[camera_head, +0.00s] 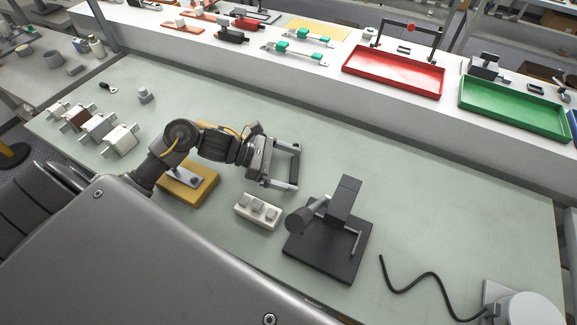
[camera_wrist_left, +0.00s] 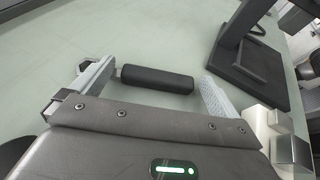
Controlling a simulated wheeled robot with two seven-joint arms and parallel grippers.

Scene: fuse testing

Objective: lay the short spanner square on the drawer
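I cannot make out anything that is clearly the short spanner or the drawer. My left gripper (camera_head: 291,167) is over the middle of the table, its two fingers wide apart. In the left wrist view a short black bar (camera_wrist_left: 157,79) lies across between the fingers (camera_wrist_left: 158,75), with a small metal piece at its left end. A narrow gap shows at its right end; whether the left end touches a finger I cannot tell. A yellow block (camera_head: 206,190) with a metal part on top is partly hidden behind my left arm. My right gripper is not in view.
A white block with grey knobs (camera_head: 258,211) and a black stand (camera_head: 330,262) are close to the gripper. A black cable (camera_head: 420,275) lies at right. Pale blocks (camera_head: 120,139) stand at left. Red (camera_head: 393,84) and green (camera_head: 515,120) trays sit on the raised shelf. The table's right-middle is clear.

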